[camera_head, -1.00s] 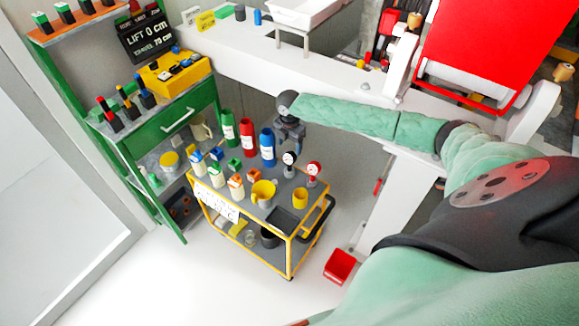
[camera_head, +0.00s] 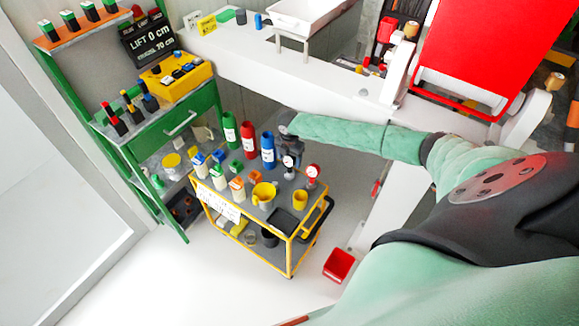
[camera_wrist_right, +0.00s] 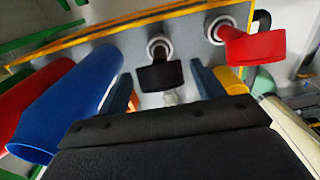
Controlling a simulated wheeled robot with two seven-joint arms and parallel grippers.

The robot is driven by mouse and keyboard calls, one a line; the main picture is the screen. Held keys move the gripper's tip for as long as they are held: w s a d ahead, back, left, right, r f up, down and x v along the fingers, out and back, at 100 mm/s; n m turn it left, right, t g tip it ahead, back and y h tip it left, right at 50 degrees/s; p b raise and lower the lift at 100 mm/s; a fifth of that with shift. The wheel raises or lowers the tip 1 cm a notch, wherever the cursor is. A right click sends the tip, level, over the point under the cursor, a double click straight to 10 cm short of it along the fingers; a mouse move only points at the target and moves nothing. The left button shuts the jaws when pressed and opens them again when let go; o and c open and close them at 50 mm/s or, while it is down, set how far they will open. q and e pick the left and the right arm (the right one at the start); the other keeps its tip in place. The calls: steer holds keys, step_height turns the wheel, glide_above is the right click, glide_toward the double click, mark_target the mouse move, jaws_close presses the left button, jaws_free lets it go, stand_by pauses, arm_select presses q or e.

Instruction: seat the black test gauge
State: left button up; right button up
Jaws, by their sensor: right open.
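The black test gauge (camera_head: 288,161) stands at the back edge of the yellow-framed cart, beside the red gauge (camera_head: 313,171). My right gripper (camera_head: 289,151) is just above and behind the black gauge. In the right wrist view the black gauge (camera_wrist_right: 160,77) lies between the two spread fingers of my right gripper (camera_wrist_right: 165,85), with a gap on each side. The red gauge (camera_wrist_right: 255,46) is outside the fingers, to the right. Both gauges sit on light round fittings. My left gripper is not in view.
A white beam (camera_head: 330,90) runs behind. Floor at front left is clear.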

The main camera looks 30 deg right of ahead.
steer(key=shift+f, duration=0.4)
jaws_close()
